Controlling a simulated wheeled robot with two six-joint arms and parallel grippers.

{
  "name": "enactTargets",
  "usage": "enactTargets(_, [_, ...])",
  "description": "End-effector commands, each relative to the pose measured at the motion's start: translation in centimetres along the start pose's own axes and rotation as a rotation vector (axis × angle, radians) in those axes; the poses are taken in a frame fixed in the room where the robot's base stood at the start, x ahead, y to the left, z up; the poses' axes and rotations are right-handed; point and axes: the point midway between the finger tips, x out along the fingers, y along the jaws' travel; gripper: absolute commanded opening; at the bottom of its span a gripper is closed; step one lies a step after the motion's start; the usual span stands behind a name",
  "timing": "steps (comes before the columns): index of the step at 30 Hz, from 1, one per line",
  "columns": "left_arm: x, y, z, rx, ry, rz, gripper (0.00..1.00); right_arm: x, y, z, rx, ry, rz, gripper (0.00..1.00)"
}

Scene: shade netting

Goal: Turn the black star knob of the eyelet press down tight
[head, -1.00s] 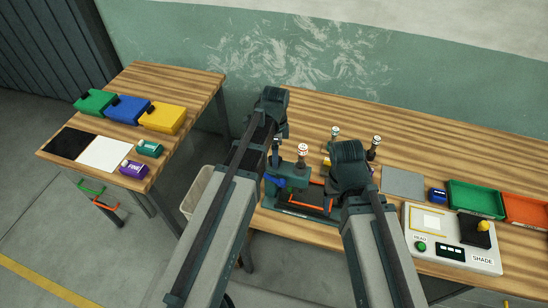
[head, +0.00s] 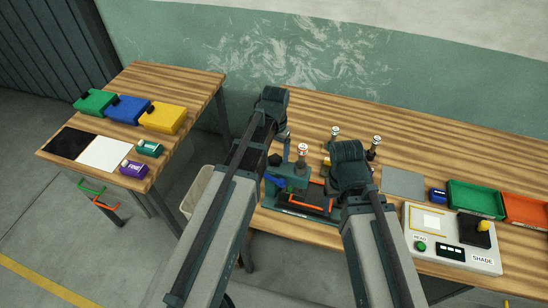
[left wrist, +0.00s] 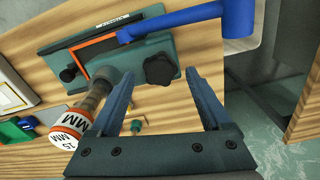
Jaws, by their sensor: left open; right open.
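The eyelet press (head: 296,178) stands on the long bench, green with a blue handle (head: 274,181) and an orange frame. Its black star knob (left wrist: 159,69) shows in the left wrist view on the press body; a dark shape in the head view looks like the same knob (head: 275,159). My left gripper (left wrist: 158,76) is open. Its two fingertips lie either side of the knob in that view, with gaps on both sides; whether they are level with it I cannot tell. In the head view one left finger (head: 287,147) shows beside the knob. My right gripper is hidden behind its own arm.
A post with a red-and-white cap (head: 302,150) stands close to the press, and its lettered cap (left wrist: 70,124) is near my left finger. More capped posts (head: 376,143) stand behind my right arm. A control box (head: 452,238) and trays (head: 476,198) are at the right.

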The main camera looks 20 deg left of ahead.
Motion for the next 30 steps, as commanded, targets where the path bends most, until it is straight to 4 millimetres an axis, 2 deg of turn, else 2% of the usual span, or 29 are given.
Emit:
enactTargets(17, [2.7, 0.0, 0.0, 0.002, 0.000, 0.000, 0.81, 2.7, -0.2, -0.2, 0.000, 0.000, 0.000, 0.71])
enactTargets(26, [2.7, 0.0, 0.0, 0.003, 0.000, 0.000, 0.81, 2.7, -0.3, -0.2, 0.000, 0.000, 0.000, 0.71])
enactTargets(30, [2.7, 0.0, 0.0, 0.003, 0.000, 0.000, 0.56, 2.7, -0.2, -0.2, 0.000, 0.000, 0.000, 0.71])
